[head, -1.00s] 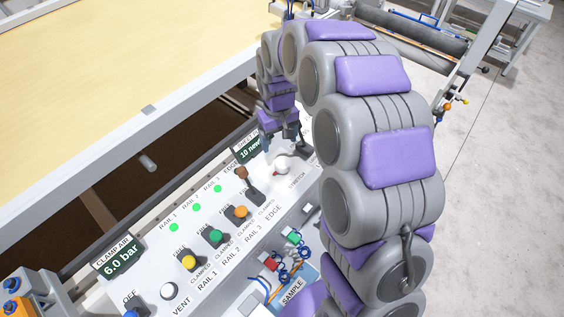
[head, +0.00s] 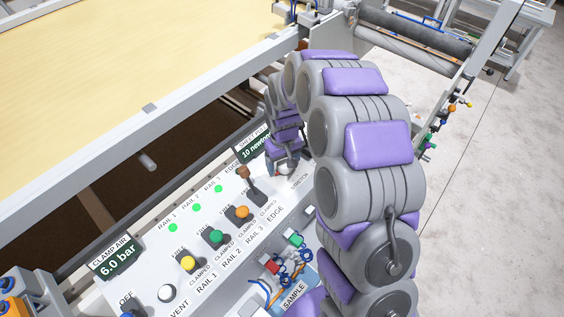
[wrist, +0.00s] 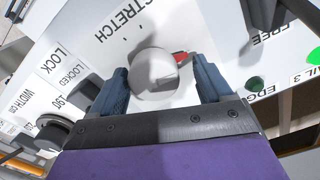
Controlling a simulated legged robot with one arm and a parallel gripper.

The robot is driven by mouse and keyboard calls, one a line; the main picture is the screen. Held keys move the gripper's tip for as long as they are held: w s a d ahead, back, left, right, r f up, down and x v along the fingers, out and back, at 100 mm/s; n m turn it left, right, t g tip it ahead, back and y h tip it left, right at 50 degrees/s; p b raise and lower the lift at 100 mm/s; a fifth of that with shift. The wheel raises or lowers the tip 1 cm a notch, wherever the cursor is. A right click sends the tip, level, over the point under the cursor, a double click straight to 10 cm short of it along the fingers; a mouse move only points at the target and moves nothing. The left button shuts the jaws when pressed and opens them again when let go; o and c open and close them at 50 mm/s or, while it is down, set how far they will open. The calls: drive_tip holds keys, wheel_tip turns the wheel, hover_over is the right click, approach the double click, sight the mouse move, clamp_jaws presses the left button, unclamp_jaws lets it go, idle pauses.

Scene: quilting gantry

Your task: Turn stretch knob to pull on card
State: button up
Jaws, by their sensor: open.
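The stretch knob (wrist: 153,76) is round and white, with a red pointer mark (wrist: 181,57) at its upper right in the wrist view. My gripper (wrist: 163,80) is open, with one blue-grey finger on each side of the knob. I cannot tell whether the fingers touch it. In the head view, my gripper (head: 285,160) is over the panel's far end and hides most of the knob. The pull display (head: 256,149) reads 10 newton, its top line partly hidden. I cannot make out a card with a pull value.
The panel (head: 205,283) has a brown-handled edge lever (head: 249,185) beside the gripper, several colored rail levers, and lit green lamps. A clamp air display (head: 117,257) reads 6.0 bar. A sample tray (head: 296,293) with clips sits in front.

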drive_tip(key=shift+d, duration=0.55)
drive_tip(key=shift+c, duration=1.9)
drive_tip(key=shift+a, duration=0.35)
drive_tip(key=c, duration=0.5)
drive_tip(key=shift+d, duration=0.15)
drive_tip(key=shift+c, duration=0.7)
drive_tip(key=shift+r, duration=0.1)
drive_tip(key=shift+r+m+p, duration=0.1)
drive_tip(key=shift+m+p, duration=0.5)
drive_tip(key=shift+p, duration=0.3)
drive_tip(key=shift+m, duration=0.3)
